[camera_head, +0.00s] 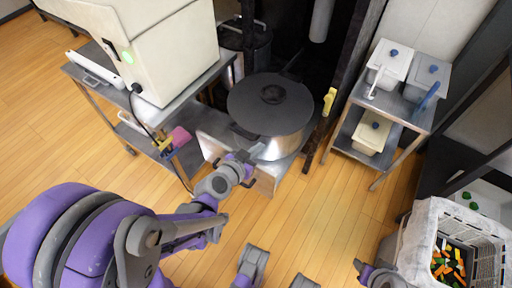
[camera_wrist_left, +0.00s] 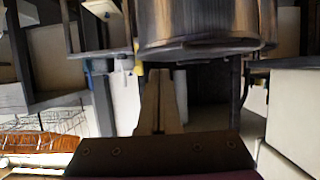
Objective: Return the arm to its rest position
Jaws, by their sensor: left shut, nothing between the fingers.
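My left arm reaches in from the left. Its gripper (camera_head: 249,170) is in front of the large metal pot with a dark lid (camera_head: 272,108) in the head view. In the left wrist view the two fingers (camera_wrist_left: 160,85) lie close together, shut and empty. The pot's metal side (camera_wrist_left: 195,25) fills the top of that view, beyond the fingertips. What seems to be my right gripper (camera_head: 366,271) shows in part at the bottom right, beside the crate; its jaws cannot be made out.
A metal cart with a large cream machine (camera_head: 155,45) stands at the upper left. A shelf cart with lidded containers (camera_head: 390,65) stands at the upper right. A pale crate (camera_head: 425,215) near colourful pieces (camera_head: 448,262) is at the lower right. Wooden floor (camera_head: 310,215) is clear at centre.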

